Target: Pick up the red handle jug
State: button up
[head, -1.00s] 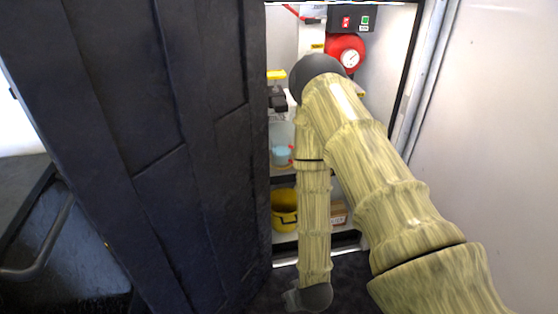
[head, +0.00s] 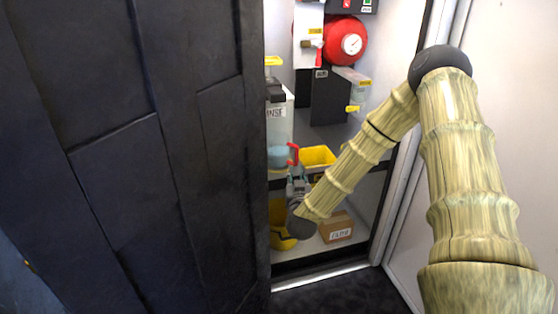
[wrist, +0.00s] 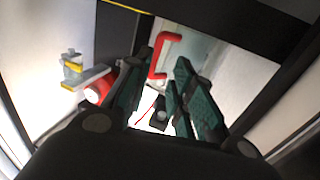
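The jug (head: 278,157) is translucent with light blue contents and stands on the cabinet shelf, partly hidden by the dark door. Its red handle (head: 293,155) sticks out on the right side. In the wrist view the red handle (wrist: 158,72) shows as a C-shaped bar just beyond my gripper (wrist: 170,58), toward the left finger, with the pale jug body beside it. My gripper (head: 298,183) is open, close to the handle and slightly below it in the head view. I cannot tell whether a finger touches the handle.
A yellow bin (head: 317,156) stands right of the handle. A yellow bucket (head: 280,238) and a cardboard box (head: 337,227) are on the lower shelf. A red round tank with a gauge (head: 345,41) hangs above. The dark door (head: 180,150) bounds the opening at left.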

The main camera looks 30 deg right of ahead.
aim_at(297, 158)
jog(key=shift+d+r+b+x, duration=0.15)
jog(key=shift+b+x, duration=0.15)
jog(key=shift+x, duration=1.55)
jog(key=shift+r+b+x, duration=0.15)
jog(key=shift+b+x, duration=0.2)
jog(key=shift+x, duration=1.5)
jog(key=shift+d+r+b+x, duration=0.15)
jog(key=shift+b+x, duration=0.15)
jog(key=shift+x, duration=1.55)
jog(key=shift+s+a, duration=0.1)
grip_shut()
